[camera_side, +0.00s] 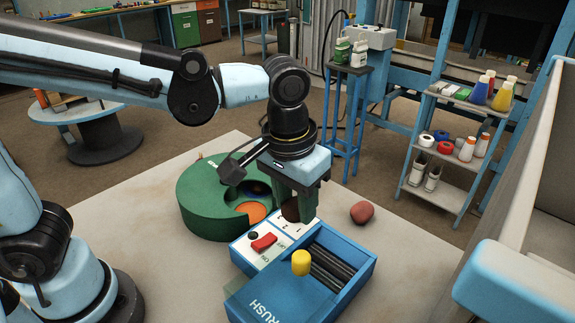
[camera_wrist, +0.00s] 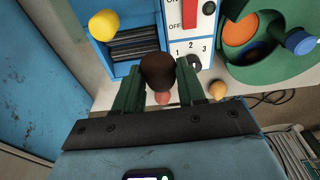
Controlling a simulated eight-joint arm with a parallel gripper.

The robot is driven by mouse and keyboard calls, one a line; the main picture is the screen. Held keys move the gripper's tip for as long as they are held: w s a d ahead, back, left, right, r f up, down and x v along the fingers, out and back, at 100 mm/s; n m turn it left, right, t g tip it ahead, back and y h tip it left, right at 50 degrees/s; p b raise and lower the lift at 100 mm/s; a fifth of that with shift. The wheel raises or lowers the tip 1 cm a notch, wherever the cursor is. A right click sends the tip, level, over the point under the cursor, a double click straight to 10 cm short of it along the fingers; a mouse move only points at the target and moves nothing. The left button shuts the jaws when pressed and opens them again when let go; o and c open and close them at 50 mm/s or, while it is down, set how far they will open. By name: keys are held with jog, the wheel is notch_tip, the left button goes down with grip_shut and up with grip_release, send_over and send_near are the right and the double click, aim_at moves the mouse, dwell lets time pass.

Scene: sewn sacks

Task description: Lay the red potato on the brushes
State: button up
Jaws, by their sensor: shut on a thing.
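My gripper (camera_side: 297,204) is shut on a dark brown rounded thing (camera_wrist: 157,68), held between its green fingers beside the switch panel. The red potato (camera_side: 361,212) lies on the table to the right of my gripper in the side view, apart from it. A pinkish-red thing (camera_wrist: 163,98) shows partly behind the held thing in the wrist view; I cannot tell for sure that it is the potato. The brushes (camera_side: 329,266) are dark bars in a blue tray (camera_side: 352,283) marked "RUSH" in front of my gripper. They also show in the wrist view (camera_wrist: 134,47).
A yellow piece (camera_side: 301,262) stands at the brushes' left side. A white panel with a red switch (camera_side: 264,241) adjoins the tray. A green drum (camera_side: 205,217) with round openings stands left. A small orange-brown thing (camera_wrist: 217,90) lies near it. Table right of the potato is clear.

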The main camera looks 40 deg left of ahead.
jog(key=w+d+n, duration=0.2)
jog(key=d, duration=0.3)
jog(key=shift+s+d+f, duration=0.1)
jog(key=shift+d+f, duration=0.05)
jog(key=shift+f, duration=2.2)
jog(key=shift+s+d+f, duration=0.1)
jog(key=shift+f, duration=2.25)
jog(key=shift+f, duration=0.1)
jog(key=o, duration=1)
jog(key=shift+o, duration=0.2)
